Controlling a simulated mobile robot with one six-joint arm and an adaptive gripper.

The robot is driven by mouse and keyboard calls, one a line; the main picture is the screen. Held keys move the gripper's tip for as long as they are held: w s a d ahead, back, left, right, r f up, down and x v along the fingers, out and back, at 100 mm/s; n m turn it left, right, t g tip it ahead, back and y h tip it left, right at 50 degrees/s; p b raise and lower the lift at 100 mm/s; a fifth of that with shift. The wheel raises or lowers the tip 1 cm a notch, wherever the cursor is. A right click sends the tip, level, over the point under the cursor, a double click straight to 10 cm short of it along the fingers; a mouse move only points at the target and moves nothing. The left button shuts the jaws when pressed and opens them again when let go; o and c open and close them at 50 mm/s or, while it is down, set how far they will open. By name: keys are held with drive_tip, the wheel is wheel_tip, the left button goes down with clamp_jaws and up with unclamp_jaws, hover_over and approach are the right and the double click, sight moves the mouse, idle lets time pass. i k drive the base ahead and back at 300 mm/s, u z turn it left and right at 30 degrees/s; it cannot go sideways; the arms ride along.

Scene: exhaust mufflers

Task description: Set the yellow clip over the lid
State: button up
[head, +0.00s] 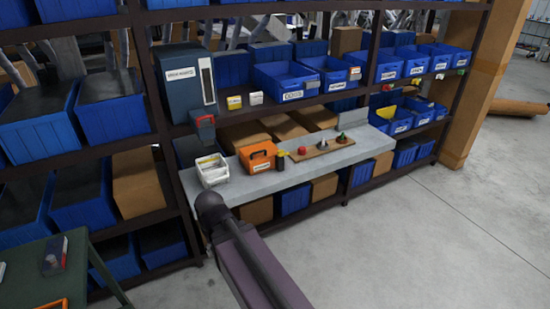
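In the head view, a grey bench shelf (225,187) runs along the rack. A small yellow piece (281,154) shows at the top of a dark upright object (281,165), beside an orange box with a dark handle (258,157). The yellow piece may be the clip; it is too small to be sure. A small red round piece (302,150) stands just right of it, by a wooden board. I cannot tell which thing is the lid. My dark arm reaches up from the bottom, ending in a rounded joint short of the bench. My gripper is not visible.
A white basket (213,175) stands left of the orange box. The wooden board (312,152) carries small cone-shaped pieces (341,137). Blue bins (285,82) fill the rack. A green table (35,270) is at lower left. The floor at right is clear.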

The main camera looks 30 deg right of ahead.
sight(281, 154)
drive_tip(key=u, duration=0.15)
drive_tip(key=k, duration=0.55)
drive_tip(key=z, duration=0.9)
drive_tip(key=i, duration=1)
